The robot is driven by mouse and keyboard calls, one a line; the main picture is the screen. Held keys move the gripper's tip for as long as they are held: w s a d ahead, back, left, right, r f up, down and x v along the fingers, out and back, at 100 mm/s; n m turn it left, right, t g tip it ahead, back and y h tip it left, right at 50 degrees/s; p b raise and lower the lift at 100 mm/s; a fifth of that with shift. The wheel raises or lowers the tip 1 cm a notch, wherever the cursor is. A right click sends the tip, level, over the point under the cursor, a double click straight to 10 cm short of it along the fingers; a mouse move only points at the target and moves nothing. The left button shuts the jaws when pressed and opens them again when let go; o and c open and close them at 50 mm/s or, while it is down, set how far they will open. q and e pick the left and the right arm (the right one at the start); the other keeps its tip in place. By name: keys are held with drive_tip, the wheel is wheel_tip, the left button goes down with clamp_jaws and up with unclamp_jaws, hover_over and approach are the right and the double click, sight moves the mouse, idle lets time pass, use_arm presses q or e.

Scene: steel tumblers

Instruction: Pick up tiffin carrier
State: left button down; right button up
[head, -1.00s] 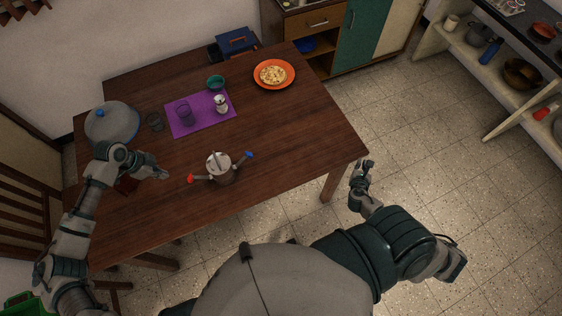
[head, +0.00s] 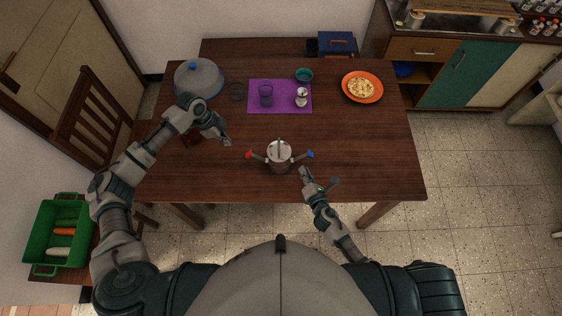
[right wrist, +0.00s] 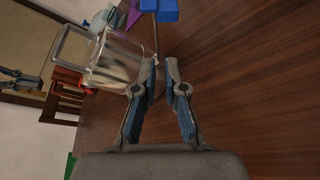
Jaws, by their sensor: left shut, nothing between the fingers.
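The tiffin carrier (head: 279,160) is a steel can with a top handle, a red-tipped arm at its left and a blue-tipped arm at its right. It stands upright near the table's front edge. In the right wrist view its shiny body (right wrist: 113,62) lies beyond and left of the fingertips. My right gripper (head: 312,180) is just right of and nearer than the carrier. In its wrist view the fingers (right wrist: 160,70) stand a little apart with nothing seen between them. My left gripper (head: 226,140) is shut and empty, left of the carrier, over the table.
The wooden table (head: 370,140) also holds a domed lid (head: 199,80), a purple mat (head: 281,104) with a glass and shaker, a teal bowl (head: 304,75) and an orange plate (head: 362,95) of food. A chair (head: 90,110) stands left. The table's right front is clear.

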sight(283, 170)
drive_tip(key=x, duration=0.2)
drive_tip(key=a+x, duration=0.1)
drive_tip(key=x, duration=0.2)
drive_tip(key=shift+a+f, duration=0.1)
drive_tip(key=shift+a, duration=0.05)
drive_tip(key=shift+w+f, duration=0.2)
drive_tip(key=shift+w, duration=0.2)
use_arm(q)
drive_tip(key=shift+a, duration=0.25)
use_arm(e)
drive_tip(key=shift+c, duration=0.2)
drive_tip(key=shift+s+d, duration=0.1)
drive_tip(key=shift+d, duration=0.1)
clamp_jaws()
use_arm(q)
drive_tip(key=shift+s+d, duration=0.1)
use_arm(e)
drive_tip(key=shift+r, duration=0.1)
drive_tip(key=shift+a, duration=0.1)
